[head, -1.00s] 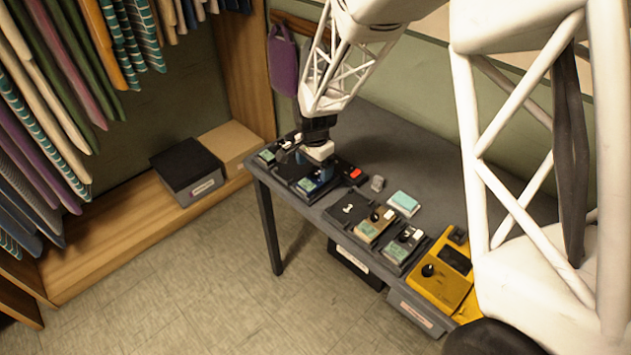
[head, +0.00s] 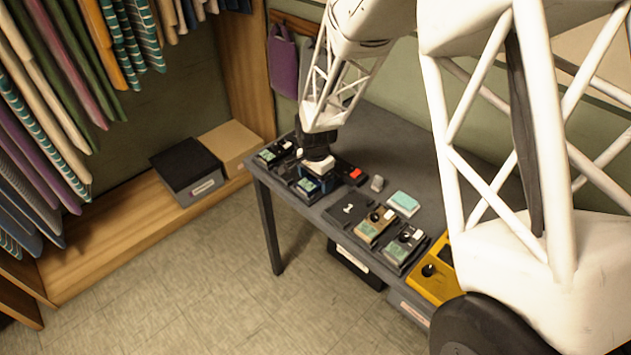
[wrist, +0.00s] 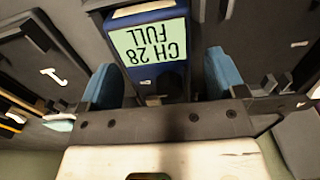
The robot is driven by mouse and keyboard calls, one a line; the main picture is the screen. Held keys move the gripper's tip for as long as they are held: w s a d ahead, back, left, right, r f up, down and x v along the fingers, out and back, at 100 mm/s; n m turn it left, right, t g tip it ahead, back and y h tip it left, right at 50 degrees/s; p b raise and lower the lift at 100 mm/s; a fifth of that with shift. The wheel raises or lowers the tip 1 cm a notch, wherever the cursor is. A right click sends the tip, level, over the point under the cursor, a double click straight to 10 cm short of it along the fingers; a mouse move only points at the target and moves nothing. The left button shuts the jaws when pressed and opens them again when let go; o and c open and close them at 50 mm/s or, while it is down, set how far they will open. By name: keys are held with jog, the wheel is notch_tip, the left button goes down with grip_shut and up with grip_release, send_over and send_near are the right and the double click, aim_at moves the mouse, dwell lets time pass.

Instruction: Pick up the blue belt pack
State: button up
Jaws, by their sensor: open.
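The blue belt pack (head: 307,187) lies on the grey table near its left end, under my gripper (head: 314,172). In the wrist view the blue belt pack (wrist: 150,46) has a green screen reading "CH 28 FULL", upside down. My gripper (wrist: 163,82) is open, with one blue finger on each side of the pack's near end. A dark gap shows between the right finger and the pack; whether the left finger touches it I cannot tell. The pack's lowest part is hidden by the gripper body.
A black pack with a green screen (head: 270,156) is to the left, and a red-marked device (head: 356,174) is close to the right. A tan pack (head: 374,225), another screened pack (head: 405,243) and a yellow device (head: 432,272) stand farther along the table (head: 420,160).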

dwell(0.4)
jog(key=c, duration=1.2)
jog(key=shift+r, duration=0.1)
jog(key=shift+r, duration=0.7)
notch_tip(320, 180, up, 2)
jog(key=shift+r, duration=0.1)
jog(key=s+d, duration=0.1)
jog(key=s, duration=0.4)
jog(key=s+d, duration=0.2)
jog(key=s, duration=0.3)
jog(key=s+d+r, duration=0.1)
jog(key=s, duration=0.4)
jog(key=shift+s+d+r, duration=0.1)
jog(key=shift+s+d, duration=0.05)
jog(key=shift+s, duration=0.05)
jog(key=shift+w, duration=0.1)
jog(key=shift+w+d+r, duration=0.45)
jog(key=shift+w+d, duration=0.35)
jog(key=shift+w, duration=0.2)
jog(key=shift+w+d+r, duration=0.4)
jog(key=shift+w+d, duration=0.45)
jog(key=shift+w, duration=0.15)
jog(key=shift+w+d+r, duration=0.45)
jog(key=shift+w+d, duration=0.35)
jog(key=shift+w, duration=0.2)
